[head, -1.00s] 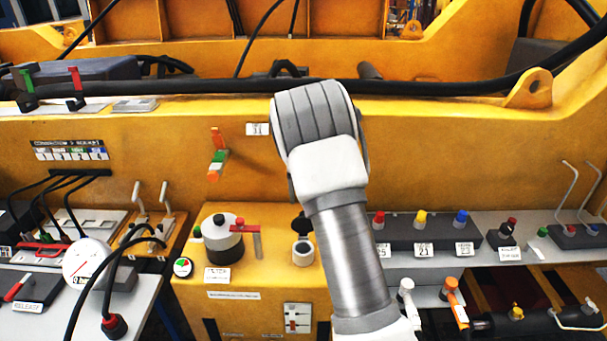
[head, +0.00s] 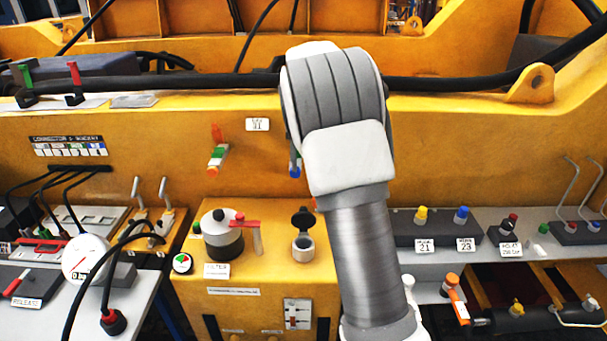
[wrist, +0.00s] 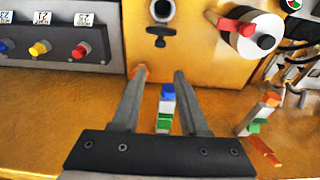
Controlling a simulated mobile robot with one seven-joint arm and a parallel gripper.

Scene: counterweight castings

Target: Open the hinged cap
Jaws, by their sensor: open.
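The hinged cap (head: 302,217) is a small dark lid. It stands raised behind a short pale cylindrical neck (head: 303,246) on the yellow box, so the neck's dark opening shows. In the wrist view, the dark cap (wrist: 158,36) and the neck (wrist: 162,10) are near the top edge. My gripper (wrist: 160,74) is open and empty, with its two fingers apart and pointing towards the cap's side of the picture. A clear gap separates the fingertips from the cap. In the head view my arm hides the gripper.
A blue, white and green fitting (wrist: 167,108) shows between my fingers on the yellow wall. A dark pot with a red handle (head: 224,235) stands left of the neck. A button box (head: 440,228) is to the right. A black hose (head: 440,84) crosses above.

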